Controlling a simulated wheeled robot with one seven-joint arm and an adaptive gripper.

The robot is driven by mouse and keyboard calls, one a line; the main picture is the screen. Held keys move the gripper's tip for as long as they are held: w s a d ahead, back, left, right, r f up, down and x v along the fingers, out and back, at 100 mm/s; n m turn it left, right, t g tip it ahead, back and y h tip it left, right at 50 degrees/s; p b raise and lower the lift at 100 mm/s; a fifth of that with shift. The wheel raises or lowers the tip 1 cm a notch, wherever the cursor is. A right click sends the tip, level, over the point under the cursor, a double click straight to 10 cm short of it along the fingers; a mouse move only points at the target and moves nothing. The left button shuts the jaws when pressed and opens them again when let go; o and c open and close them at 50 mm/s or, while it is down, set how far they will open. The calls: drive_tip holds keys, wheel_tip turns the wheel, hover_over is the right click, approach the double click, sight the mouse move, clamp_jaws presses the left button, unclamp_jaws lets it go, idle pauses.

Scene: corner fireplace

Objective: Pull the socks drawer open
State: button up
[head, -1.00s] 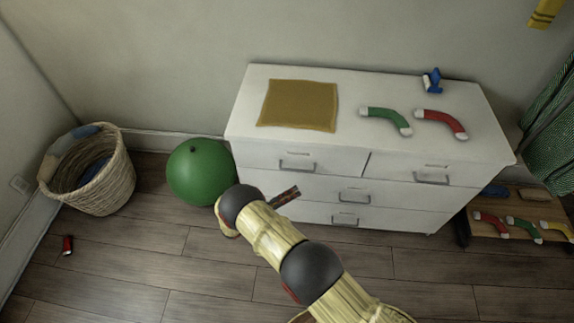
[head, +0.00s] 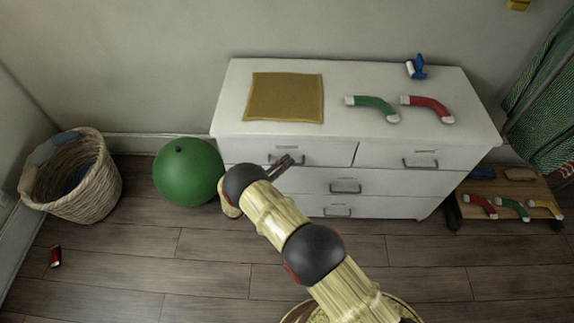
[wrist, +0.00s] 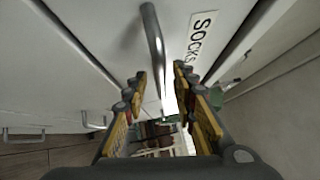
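The socks drawer (head: 248,148) is the upper left drawer of the white dresser and looks shut. Its front, with a "SOCKS" label (wrist: 202,36), is close in the wrist view. The drawer's grey bar handle (wrist: 153,32) runs down toward the gap between my fingers. My gripper (head: 284,162) is in front of this handle in the head view and partly hides it. In the wrist view my gripper (wrist: 160,73) is open, with its fingers to either side of the handle's end. I cannot tell whether they touch it.
A green ball (head: 188,172) stands left of the dresser (head: 340,80), near a wicker basket (head: 85,190). A low wooden rack (head: 530,188) with socks is at right. A small red item (head: 56,256) lies on the floor. Floor before the dresser is clear.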

drive_tip(key=shift+w+d, duration=0.2)
drive_tip(key=shift+d, duration=0.1)
drive_tip(key=shift+c, duration=0.4)
clamp_jaws()
idle(0.5)
